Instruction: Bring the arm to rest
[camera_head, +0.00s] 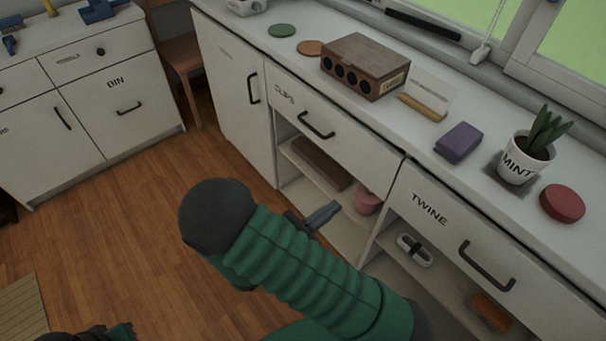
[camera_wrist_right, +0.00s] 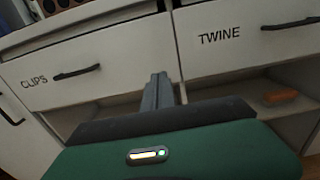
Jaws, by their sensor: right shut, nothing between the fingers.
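My right arm, green with a dark elbow, comes in from the bottom of the head view. My right gripper (camera_head: 322,216) is partly hidden behind that arm, in front of the open shelf under the CLIPS drawer (camera_head: 330,125). In the right wrist view the gripper (camera_wrist_right: 159,82) points at the cabinet front between the CLIPS drawer and the TWINE drawer (camera_wrist_right: 245,40). Its fingers are shut together with nothing between them. Whether it touches the cabinet I cannot tell. A bit of green at the bottom left edge of the head view may be my left arm; no left gripper shows.
Both drawers are closed. The shelves below hold a pink container (camera_head: 367,201), a white spool-like item (camera_head: 414,250) and an orange brush (camera_head: 491,311). On the counter stand a wooden box (camera_head: 365,66), a purple block (camera_head: 458,142) and a MINT pot (camera_head: 524,158).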

